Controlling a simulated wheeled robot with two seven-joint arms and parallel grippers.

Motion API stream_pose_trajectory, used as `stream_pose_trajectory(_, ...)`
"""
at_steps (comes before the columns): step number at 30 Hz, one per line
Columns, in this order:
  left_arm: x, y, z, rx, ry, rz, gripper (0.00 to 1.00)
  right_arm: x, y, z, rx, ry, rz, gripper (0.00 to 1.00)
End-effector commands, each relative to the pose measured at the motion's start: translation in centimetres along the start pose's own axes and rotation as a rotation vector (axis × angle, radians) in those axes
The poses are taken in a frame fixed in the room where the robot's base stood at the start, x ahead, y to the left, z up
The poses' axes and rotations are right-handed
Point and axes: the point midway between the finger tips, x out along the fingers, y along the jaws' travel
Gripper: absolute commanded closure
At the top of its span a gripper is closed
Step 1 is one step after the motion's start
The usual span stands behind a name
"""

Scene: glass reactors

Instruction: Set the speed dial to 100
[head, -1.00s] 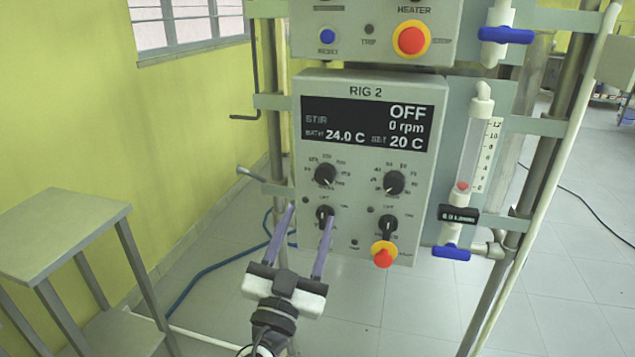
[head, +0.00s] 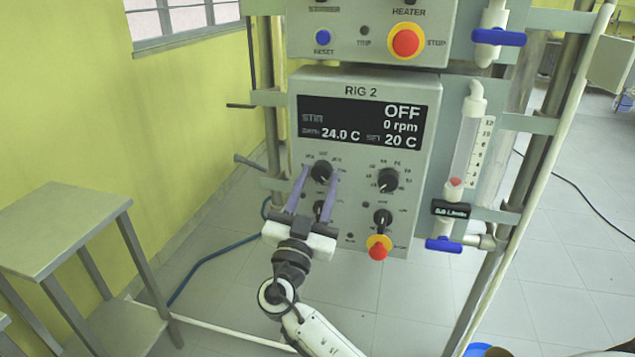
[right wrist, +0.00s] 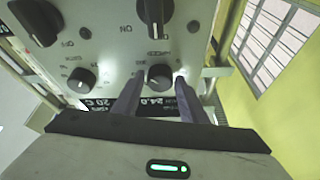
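The RIG 2 panel (head: 365,225) faces me. Its display (head: 361,122) reads OFF, 0 rpm, 24.0 C and SET 20 C. The black speed dial (head: 321,173) is the upper left knob, under the STIR side; its scale is too small to read. My right gripper (head: 319,170) is open, one finger on each side of this dial. In the right wrist view, upside down, the dial (right wrist: 159,77) shows between the fingertips (right wrist: 157,84) with gaps beside it; contact cannot be told. My left gripper is not in view.
Right of the speed dial is a second dial (head: 388,180). Below are a left switch (head: 318,208), partly behind the gripper, a right switch (head: 382,217) and a red stop button (head: 378,250). A flow tube (head: 467,150) stands at right, a metal table (head: 65,235) at left.

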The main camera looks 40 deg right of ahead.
Motion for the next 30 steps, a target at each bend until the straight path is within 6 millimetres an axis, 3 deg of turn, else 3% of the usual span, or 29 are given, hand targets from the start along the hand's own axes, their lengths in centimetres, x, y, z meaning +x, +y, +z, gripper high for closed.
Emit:
stream_pose_trajectory(1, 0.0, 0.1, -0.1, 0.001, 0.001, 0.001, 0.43, 0.0, 0.0, 0.0, 0.000, 0.000, 0.000, 0.70)
stream_pose_trajectory(5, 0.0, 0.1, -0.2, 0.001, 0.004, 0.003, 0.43, 0.0, 0.0, 0.0, 0.000, 0.000, 0.000, 0.91)
stream_pose_trajectory(17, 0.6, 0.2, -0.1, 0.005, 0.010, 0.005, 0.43, -0.1, 0.1, 0.1, -0.070, -0.003, -0.031, 0.91)
stream_pose_trajectory(30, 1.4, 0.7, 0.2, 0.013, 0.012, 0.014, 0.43, -0.1, 0.5, -0.2, -0.407, -0.018, -0.169, 0.91)
